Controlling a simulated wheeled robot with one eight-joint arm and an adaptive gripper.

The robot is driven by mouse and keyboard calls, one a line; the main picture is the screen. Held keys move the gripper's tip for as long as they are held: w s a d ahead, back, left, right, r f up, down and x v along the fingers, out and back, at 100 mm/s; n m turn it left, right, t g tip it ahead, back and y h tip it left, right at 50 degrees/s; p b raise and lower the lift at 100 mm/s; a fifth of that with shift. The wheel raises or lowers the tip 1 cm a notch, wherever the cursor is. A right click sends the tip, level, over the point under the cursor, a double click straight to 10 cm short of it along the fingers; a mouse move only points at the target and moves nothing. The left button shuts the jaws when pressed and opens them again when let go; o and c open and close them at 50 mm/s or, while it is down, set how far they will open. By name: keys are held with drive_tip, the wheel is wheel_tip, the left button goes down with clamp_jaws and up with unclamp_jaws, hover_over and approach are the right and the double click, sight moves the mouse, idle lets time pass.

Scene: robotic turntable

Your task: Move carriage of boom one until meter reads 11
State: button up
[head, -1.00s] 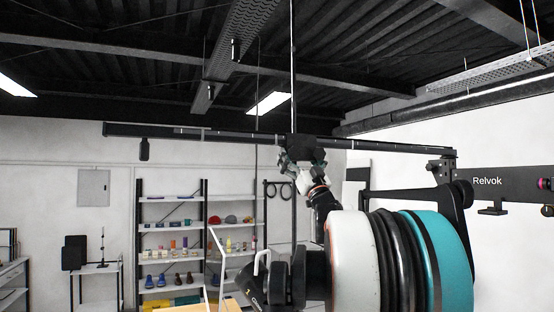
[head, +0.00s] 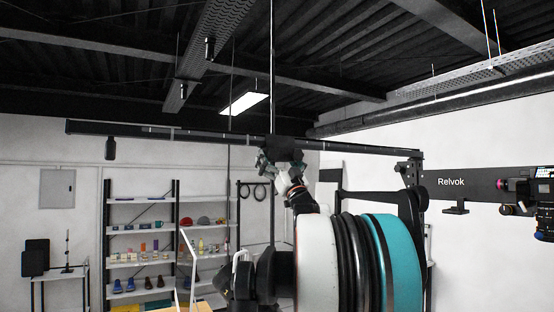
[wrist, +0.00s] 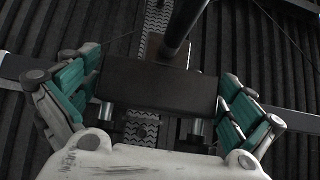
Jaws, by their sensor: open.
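A long black boom (head: 190,135) runs across the head view below the ceiling. Its carriage (head: 287,143) is a dark block right of the boom's middle. My gripper (head: 281,162) is at the carriage from below. In the wrist view the carriage (wrist: 157,84) is a black block between the two teal-padded fingers of my gripper (wrist: 157,98). The fingers are spread on either side of it, with a dark gap showing at the left; contact at the right is unclear. I cannot make out a meter or a reading.
A black arm marked Relvok (head: 480,186), with a camera-like device (head: 530,190) at its end, is at the right. A dark cylinder (head: 110,148) hangs near the boom's left end. Shelves (head: 140,230) stand behind. A thin vertical rod (head: 272,70) rises above the carriage.

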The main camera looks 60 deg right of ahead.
drive_tip(key=v, duration=1.2)
idle(0.4)
